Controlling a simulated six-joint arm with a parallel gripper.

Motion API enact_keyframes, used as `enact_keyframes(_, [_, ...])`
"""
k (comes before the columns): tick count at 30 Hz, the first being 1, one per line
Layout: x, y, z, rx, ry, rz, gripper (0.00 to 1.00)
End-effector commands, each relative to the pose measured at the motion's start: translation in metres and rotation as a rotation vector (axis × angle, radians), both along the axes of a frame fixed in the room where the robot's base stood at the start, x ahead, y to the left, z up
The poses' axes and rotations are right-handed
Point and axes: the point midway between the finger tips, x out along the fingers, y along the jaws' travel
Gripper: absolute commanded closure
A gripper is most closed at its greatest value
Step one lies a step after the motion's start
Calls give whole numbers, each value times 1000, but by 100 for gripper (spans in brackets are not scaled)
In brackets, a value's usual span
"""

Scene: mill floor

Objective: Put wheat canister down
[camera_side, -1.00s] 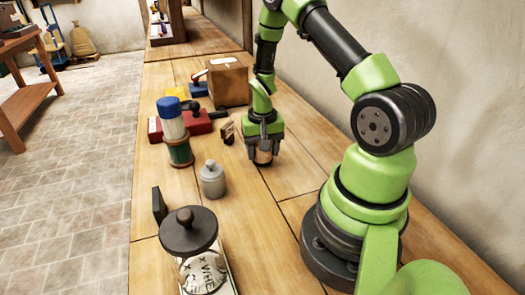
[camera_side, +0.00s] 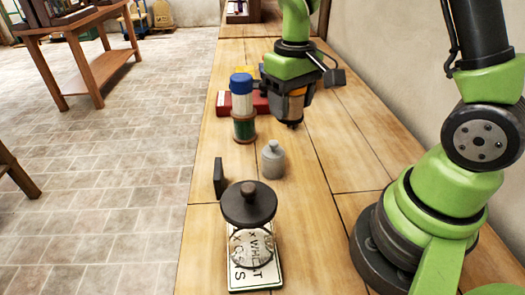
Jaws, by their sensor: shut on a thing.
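My gripper (camera_side: 291,112) is shut on a small tan-amber canister (camera_side: 292,100), seen between the dark fingers and largely hidden by them. I take it for the wheat canister. It appears to be above the bench (camera_side: 325,130), but the gap is hard to judge.
A red box (camera_side: 224,102) lies behind the spool. The bench's right side is fairly clear.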

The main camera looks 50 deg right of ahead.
Motion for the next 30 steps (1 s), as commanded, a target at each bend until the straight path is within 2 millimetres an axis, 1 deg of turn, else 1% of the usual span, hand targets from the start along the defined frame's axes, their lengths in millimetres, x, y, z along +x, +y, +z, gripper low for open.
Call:
enact_keyframes(1, [0, 13, 5, -1, -4, 67, 74])
enact_keyframes(3, [-2, 24, 10, -1, -3, 134, 74])
enact_keyframes(7, [-4, 34, 14, 0, -1, 192, 74])
enact_keyframes(30, [-4, 34, 14, 0, -1, 192, 74])
